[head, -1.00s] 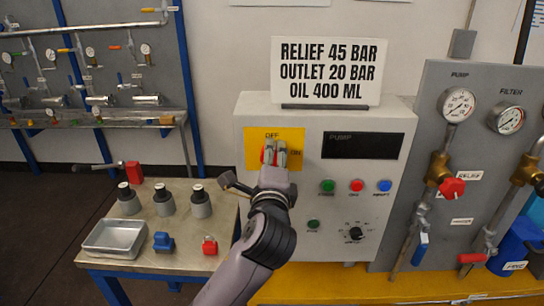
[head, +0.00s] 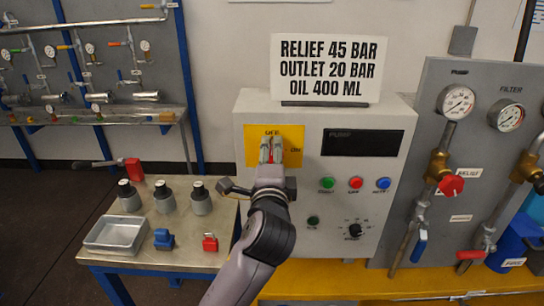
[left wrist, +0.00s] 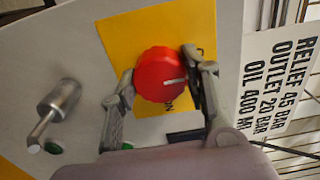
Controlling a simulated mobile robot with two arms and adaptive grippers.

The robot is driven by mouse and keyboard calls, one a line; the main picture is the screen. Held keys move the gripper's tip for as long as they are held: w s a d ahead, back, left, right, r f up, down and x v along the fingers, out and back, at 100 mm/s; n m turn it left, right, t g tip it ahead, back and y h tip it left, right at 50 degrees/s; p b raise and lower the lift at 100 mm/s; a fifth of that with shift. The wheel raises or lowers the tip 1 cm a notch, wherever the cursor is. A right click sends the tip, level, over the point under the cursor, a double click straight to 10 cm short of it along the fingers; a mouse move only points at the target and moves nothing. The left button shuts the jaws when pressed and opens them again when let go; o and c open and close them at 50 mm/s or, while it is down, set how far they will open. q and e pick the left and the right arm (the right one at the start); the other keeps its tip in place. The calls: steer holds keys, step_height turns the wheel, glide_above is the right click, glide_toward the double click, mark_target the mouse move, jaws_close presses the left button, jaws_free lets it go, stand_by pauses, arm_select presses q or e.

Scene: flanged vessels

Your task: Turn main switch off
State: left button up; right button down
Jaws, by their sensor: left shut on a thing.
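The main switch is a red round knob (left wrist: 163,75) with a white pointer mark, on a yellow plate (head: 293,133) at the upper left of the grey control box. In the head view the plate reads OFF at the top and ON at the right. The knob (head: 271,152) is mostly hidden behind my left gripper there. My left gripper (head: 271,150) reaches up to the plate, and in the left wrist view its two fingers (left wrist: 160,82) close on opposite sides of the knob. In the head view the pointer is hidden. My right gripper is not in view.
The grey control box (head: 245,220) also has a dark PUMP display (head: 362,142), several coloured buttons and a black dial (head: 353,231). A sign (head: 330,69) stands on top. Gauges and valves are on the right panel. A side table (head: 180,258) at left holds bottles, a tray and locks.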

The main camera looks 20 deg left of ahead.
arm_select(q)
steer(key=o, duration=1.2)
steer(key=shift+c, duration=0.2)
steer(key=v, duration=1.2)
